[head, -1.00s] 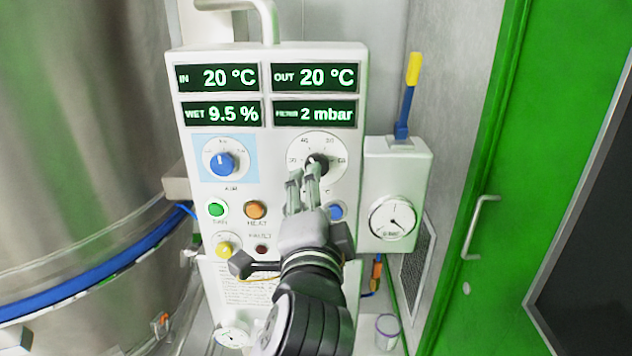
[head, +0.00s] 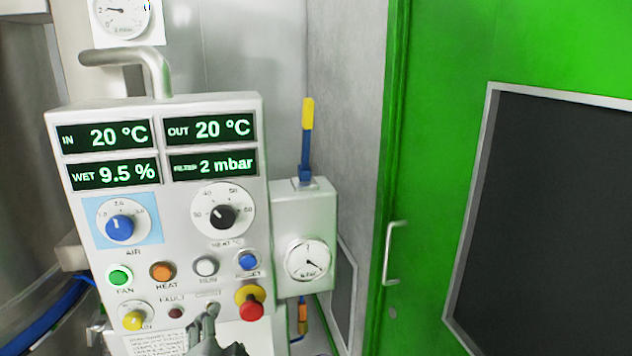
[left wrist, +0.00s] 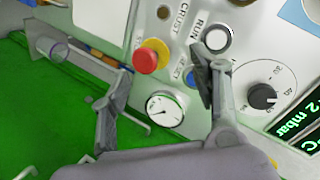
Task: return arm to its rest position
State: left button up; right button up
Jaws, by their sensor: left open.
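My left gripper (head: 205,330) shows at the bottom of the head view, low in front of the control panel (head: 255,185). In the left wrist view its two fingers (left wrist: 160,92) are spread apart with nothing between them. It appears to stand clear of the panel, below the black HEAT knob (head: 222,216), which also shows in the left wrist view (left wrist: 262,96). The rest of my left arm is cut off by the lower picture edge. My right gripper is in neither view.
The panel carries a blue AIR knob (head: 120,228), several buttons and a red stop button (head: 251,309). To its right are a box with a dial (head: 308,260) and a blue-yellow lever (head: 306,140). A green door (head: 430,190) with a handle (head: 392,252) stands further right.

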pick_arm(q)
jog(key=s+a+f+n+g+h, duration=0.25)
jog(key=s+f+g, duration=0.25)
jog(key=s+f, duration=0.65)
jog(key=s+a+f+n+g+h, duration=0.1)
jog(key=s+a+f+n+g, duration=0.25)
jog(key=s+f, duration=0.85)
notch_tip(320, 180, down, 34)
jog(key=s+g, duration=0.1)
jog(key=g, duration=0.2)
jog(key=s+a+f, duration=0.2)
jog(key=s+f, duration=1)
jog(key=s, duration=0.3)
jog(key=shift+n+g, duration=0.3)
jog(key=shift+g, duration=0.05)
jog(key=shift+y, duration=0.25)
jog(key=shift+c, duration=0.3)
